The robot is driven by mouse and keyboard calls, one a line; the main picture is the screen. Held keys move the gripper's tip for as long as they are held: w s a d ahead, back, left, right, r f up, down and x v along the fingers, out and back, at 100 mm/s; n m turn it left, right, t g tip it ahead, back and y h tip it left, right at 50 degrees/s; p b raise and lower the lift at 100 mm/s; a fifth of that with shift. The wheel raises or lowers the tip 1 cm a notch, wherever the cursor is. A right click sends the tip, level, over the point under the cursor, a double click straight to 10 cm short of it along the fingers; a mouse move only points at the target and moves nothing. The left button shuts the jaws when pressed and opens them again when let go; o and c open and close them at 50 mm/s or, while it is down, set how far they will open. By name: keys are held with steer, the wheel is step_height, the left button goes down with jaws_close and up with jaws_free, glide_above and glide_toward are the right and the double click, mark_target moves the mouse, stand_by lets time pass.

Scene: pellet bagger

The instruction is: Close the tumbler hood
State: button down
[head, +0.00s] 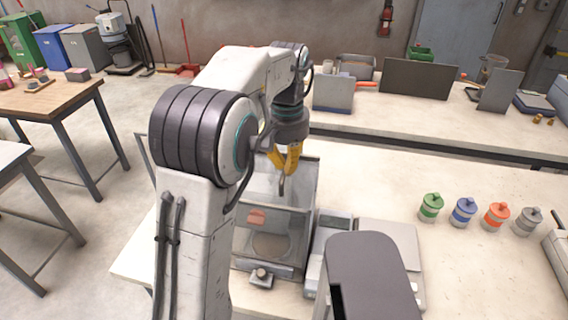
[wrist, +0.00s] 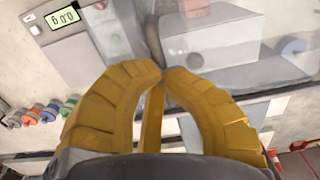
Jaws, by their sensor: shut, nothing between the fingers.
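The tumbler hood (head: 300,205) looks like a clear, see-through box on the pale bench in the head view, with a reddish patch on its front and a round shape inside. My arm hides its left part, and I cannot tell how far open it is. My gripper (head: 287,160) is above the top rear of the box, with its yellow fingers pointing down. A grey bent bar (head: 282,186) shows just under the fingertips; I cannot tell if they touch. In the wrist view my gripper (wrist: 161,72) has its fingertips together, with clear panels beyond them.
A scale with a lit display (wrist: 62,18) shows in the wrist view. In the head view, green (head: 431,207), blue (head: 463,212), orange (head: 496,216) and grey (head: 527,221) lidded jars stand right of the box. Bench between box and jars is partly clear. A rear counter (head: 420,110) holds panels.

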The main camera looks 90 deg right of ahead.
steer(key=c, duration=1.9)
jaws_free()
steer(key=shift+s+a+f, duration=0.1)
steer(key=shift+s+f, duration=0.1)
steer(key=shift+f, duration=0.15)
steer(key=shift+c, duration=0.2)
steer(key=shift+o, duration=1.4)
steer(key=shift+s, duration=0.2)
steer(key=o, duration=0.5)
steer(key=shift+r, duration=0.15)
steer(key=shift+w+r, duration=0.1)
steer(key=shift+r, duration=0.05)
step_height(320, 180, up, 12)
steer(key=shift+f, duration=0.2)
steer(key=shift+r, duration=0.1)
